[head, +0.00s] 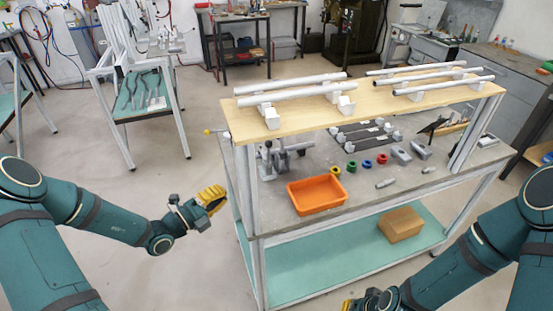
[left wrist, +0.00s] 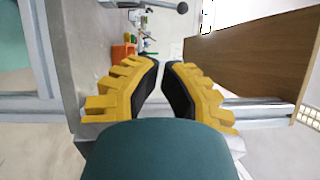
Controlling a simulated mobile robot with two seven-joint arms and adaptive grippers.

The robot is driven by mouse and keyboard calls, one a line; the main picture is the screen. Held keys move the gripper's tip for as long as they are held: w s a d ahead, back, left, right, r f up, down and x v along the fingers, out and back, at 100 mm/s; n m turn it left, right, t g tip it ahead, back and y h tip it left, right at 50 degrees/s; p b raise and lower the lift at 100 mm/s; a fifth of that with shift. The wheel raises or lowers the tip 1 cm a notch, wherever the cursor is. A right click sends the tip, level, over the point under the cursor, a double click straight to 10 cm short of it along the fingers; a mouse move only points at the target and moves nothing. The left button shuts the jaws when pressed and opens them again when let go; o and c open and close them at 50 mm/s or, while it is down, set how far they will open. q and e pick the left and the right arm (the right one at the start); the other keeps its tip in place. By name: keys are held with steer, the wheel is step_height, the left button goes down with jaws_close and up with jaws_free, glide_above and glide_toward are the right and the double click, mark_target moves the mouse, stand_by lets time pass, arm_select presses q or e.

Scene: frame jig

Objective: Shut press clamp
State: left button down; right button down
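The press clamp (head: 276,160) is a grey metal device at the left end of the workbench, partly behind the front left post. A dark ball knob on a metal lever, apparently its handle (left wrist: 182,7), shows at the top of the left wrist view. My left gripper (head: 214,198) is left of the bench, apart from the clamp. In the left wrist view, its yellow fingers (left wrist: 161,64) have a narrow gap at the tips and nothing between them. My right gripper (head: 362,303) is low at the bottom edge, mostly cut off; its fingers cannot be made out.
An orange bin (head: 316,196), coloured rings (head: 352,166) and metal parts lie on the grey worktop. A wooden shelf (head: 300,117) above carries pipes on white blocks. A cardboard box (head: 401,224) sits on the lower green shelf.

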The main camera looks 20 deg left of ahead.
mark_target(268, 153)
arm_select(q)
steer(key=b+x, duration=0.1)
steer(key=x, duration=1.8)
steer(key=shift+w+b, duration=0.2)
steer(key=shift+b, duration=0.2)
steer(key=shift+d, duration=0.1)
steer(key=w+a+r+p, duration=0.1)
steer(key=p, duration=0.1)
steer(key=shift+w+a+p, duration=0.1)
steer(key=shift+w+p, duration=0.05)
steer(key=shift+p, duration=0.15)
steer(key=shift+a, duration=0.15)
